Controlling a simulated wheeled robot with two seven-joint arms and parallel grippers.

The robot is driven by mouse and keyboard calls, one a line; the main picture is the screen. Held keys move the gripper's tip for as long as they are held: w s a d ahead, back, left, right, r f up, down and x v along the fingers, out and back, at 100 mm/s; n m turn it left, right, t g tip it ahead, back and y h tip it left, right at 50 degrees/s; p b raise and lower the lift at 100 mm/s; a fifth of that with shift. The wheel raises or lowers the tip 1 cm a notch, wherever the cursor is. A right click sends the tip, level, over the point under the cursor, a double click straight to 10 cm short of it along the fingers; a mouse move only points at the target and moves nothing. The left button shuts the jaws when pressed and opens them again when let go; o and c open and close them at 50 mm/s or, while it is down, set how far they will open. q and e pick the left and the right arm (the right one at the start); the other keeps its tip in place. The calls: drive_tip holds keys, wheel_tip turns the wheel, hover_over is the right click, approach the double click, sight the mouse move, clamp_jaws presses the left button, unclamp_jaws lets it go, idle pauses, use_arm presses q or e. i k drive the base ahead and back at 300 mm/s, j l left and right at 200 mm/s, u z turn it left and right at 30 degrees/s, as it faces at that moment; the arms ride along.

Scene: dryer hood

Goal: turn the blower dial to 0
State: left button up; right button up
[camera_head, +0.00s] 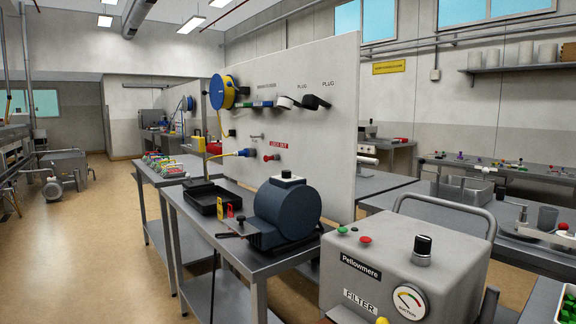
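A dark blue, drum-shaped machine that looks like a blower (287,212) stands on a grey metal table. A small black knob on a white plate (287,176) sits on top of it. A grey box labelled Pellowmere and FILTER (440,268) stands nearer, at the lower right. I cannot tell which knob is the blower dial, and no scale or setting is readable on either. Neither of my grippers is in view.
The box also carries a round gauge (410,301), a red button (365,239) and a carrying handle. A black tray (213,198) and a yellow tag (220,208) are beside the blower. A tall pale panel (300,120) stands behind. Open floor (90,250) lies left.

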sight(286, 174)
drive_tip(key=i+j+z, duration=0.15)
drive_tip(key=i+j, duration=0.3)
drive_tip(key=i+j+z, duration=0.15)
drive_tip(key=i+j, duration=0.3)
drive_tip(key=i+j+z, duration=0.15)
drive_tip(key=i+j, duration=0.25)
drive_tip(key=j, duration=0.3)
